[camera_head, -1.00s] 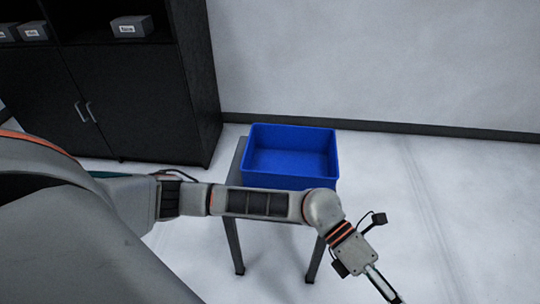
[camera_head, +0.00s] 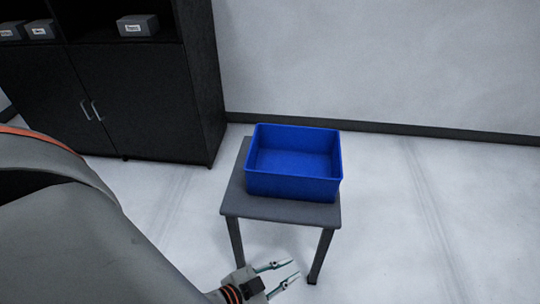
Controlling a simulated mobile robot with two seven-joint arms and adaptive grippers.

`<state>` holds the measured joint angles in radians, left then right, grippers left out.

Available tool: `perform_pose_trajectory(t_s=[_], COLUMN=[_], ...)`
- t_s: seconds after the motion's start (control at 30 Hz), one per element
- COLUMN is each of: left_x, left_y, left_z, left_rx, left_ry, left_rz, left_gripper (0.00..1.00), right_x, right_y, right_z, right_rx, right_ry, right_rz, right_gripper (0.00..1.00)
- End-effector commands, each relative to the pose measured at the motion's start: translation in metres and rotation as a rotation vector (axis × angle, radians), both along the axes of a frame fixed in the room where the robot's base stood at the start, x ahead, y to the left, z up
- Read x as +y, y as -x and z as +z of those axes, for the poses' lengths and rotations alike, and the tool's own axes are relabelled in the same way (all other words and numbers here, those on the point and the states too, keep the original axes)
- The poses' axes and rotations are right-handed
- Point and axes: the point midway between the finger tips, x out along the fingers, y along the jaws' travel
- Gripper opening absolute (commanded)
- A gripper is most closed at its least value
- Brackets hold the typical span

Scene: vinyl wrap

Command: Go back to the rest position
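My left gripper (camera_head: 284,274) shows at the bottom middle of the head view, low in front of the small table. Its two thin fingers stand apart with nothing between them. My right gripper is not in view.
A blue bin (camera_head: 297,186), empty as far as I see, stands on a small dark grey table (camera_head: 282,209). A black cabinet (camera_head: 147,105) with small labelled boxes (camera_head: 138,26) stands at the back left. The floor to the right (camera_head: 440,220) is clear.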

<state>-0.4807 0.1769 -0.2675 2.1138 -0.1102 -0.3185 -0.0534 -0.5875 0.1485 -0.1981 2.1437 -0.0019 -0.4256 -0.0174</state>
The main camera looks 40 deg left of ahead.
Motion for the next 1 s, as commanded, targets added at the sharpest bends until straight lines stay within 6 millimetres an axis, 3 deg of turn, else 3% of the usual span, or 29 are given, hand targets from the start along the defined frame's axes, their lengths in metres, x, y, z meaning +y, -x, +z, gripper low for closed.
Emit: perform_pose_trajectory(t_s=[0.1, 0.2, 0.5, 0.57, 0.7, 0.83, 1.0], left_x=[0.023, 0.031, 0.033, 0.032, 0.031, 0.028, 0.026], left_y=[0.034, 0.047, 0.049, 0.047, 0.040, 0.040, 0.049], left_z=[-0.025, -0.033, -0.034, -0.030, -0.007, 0.014, 0.024], left_rx=[0.126, 0.172, 0.179, 0.174, 0.151, 0.148, 0.173], left_ry=[0.024, 0.035, 0.036, 0.037, 0.047, 0.067, 0.085], left_rz=[0.070, 0.097, 0.100, 0.101, 0.102, 0.107, 0.114], left_gripper=[0.21, 0.21, 0.21, 0.21, 0.21, 0.21, 0.21], right_x=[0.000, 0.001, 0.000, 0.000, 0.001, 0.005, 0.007], right_y=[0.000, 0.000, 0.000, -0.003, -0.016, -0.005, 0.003], right_z=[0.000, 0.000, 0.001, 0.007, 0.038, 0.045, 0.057], right_rx=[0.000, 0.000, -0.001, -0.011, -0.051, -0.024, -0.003], right_ry=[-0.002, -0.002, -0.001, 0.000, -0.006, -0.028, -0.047], right_rz=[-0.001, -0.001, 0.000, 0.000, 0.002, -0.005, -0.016], right_gripper=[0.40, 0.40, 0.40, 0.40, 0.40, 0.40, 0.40])
